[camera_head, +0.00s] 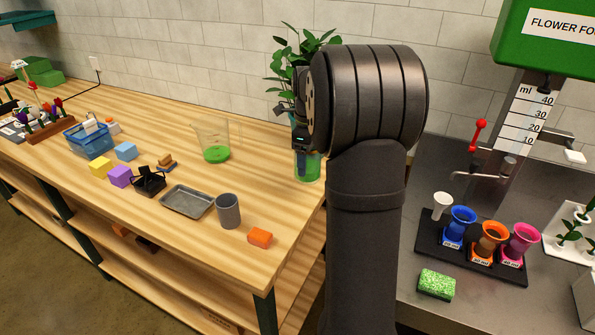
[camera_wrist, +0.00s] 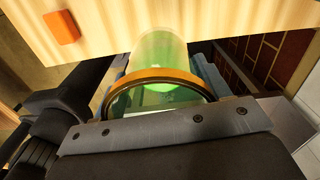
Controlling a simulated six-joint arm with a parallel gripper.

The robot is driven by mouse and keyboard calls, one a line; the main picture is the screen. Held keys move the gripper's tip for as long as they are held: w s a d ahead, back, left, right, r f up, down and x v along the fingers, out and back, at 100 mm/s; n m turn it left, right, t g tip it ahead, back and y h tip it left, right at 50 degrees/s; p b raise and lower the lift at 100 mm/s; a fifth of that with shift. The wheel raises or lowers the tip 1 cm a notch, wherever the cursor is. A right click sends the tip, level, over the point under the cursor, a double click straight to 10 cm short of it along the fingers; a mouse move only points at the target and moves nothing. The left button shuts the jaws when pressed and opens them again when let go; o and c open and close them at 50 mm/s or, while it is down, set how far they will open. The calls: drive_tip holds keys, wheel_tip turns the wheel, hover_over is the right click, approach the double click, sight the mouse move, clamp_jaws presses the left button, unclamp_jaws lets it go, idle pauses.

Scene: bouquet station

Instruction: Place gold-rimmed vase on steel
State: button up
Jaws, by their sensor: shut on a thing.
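The gold-rimmed vase (camera_head: 308,171) is clear glass with green liquid low inside. In the head view it is near the right edge of the wooden bench, partly hidden by my arm. The wrist view shows its gold rim (camera_wrist: 154,76) close to the camera and its glass body reaching toward the bench edge. My gripper (camera_wrist: 160,68) is shut on the vase, with a blue-padded finger on each side; it also shows in the head view (camera_head: 302,135). I cannot tell whether the vase base touches anything. The grey steel counter (camera_head: 480,316) is at the right.
On the steel counter stand a dark rack (camera_head: 428,236) of colored cups, a green sponge (camera_head: 436,284) and a dispenser (camera_head: 511,120). The wooden bench (camera_head: 185,172) holds a beaker (camera_head: 215,142), a tray (camera_head: 187,202), a grey cup (camera_head: 228,211) and an orange block (camera_head: 260,237). A leafy plant (camera_head: 300,48) is behind.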

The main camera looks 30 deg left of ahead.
drive_tip(key=a+f, duration=0.2)
drive_tip(key=a, duration=0.1)
drive_tip(key=s+a+f, duration=0.1)
drive_tip(key=a+f, duration=0.5)
drive_tip(key=shift+s+a, duration=0.15)
drive_tip(key=shift+a, duration=0.25)
drive_tip(key=shift+f, duration=0.8)
drive_tip(key=shift+f, duration=0.1)
drive_tip(key=shift+f, duration=0.1)
drive_tip(key=o, duration=1.2)
drive_tip(key=shift+o, duration=0.2)
wheel_tip(320, 180, up, 17)
drive_tip(key=shift+a+r, duration=0.2)
drive_tip(key=shift+a, duration=0.2)
